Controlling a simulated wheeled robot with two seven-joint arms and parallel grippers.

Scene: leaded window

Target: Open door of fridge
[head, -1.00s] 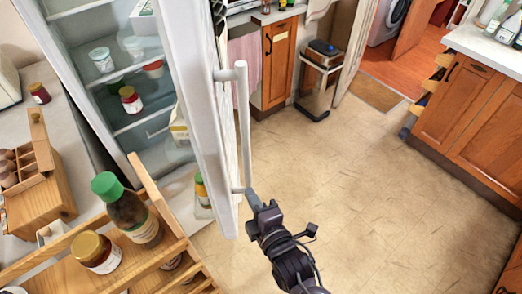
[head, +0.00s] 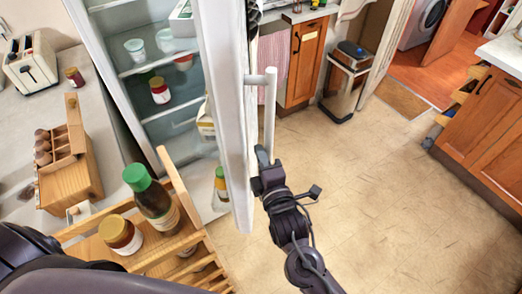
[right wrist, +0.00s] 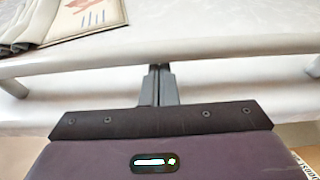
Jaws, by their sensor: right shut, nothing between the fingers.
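The white fridge door (head: 226,120) stands ajar, seen nearly edge-on in the head view, with lit shelves showing behind it. Its pale bar handle (head: 270,95) is on the door's outer face. My right gripper (head: 262,155) is shut and empty at the handle's lower part, hiding its lower end. In the right wrist view the handle (right wrist: 85,60) runs across the picture, and the closed fingertips (right wrist: 160,68) overlap it; I cannot tell if they touch it. My left arm (head: 60,275) enters at the lower left; its gripper is out of view.
A wooden rack (head: 180,255) with a green-capped bottle (head: 152,200) and a jar (head: 120,235) stands close in front of the fridge. A counter with a toaster (head: 30,62) is at left. The floor (head: 380,200) right of the door is clear.

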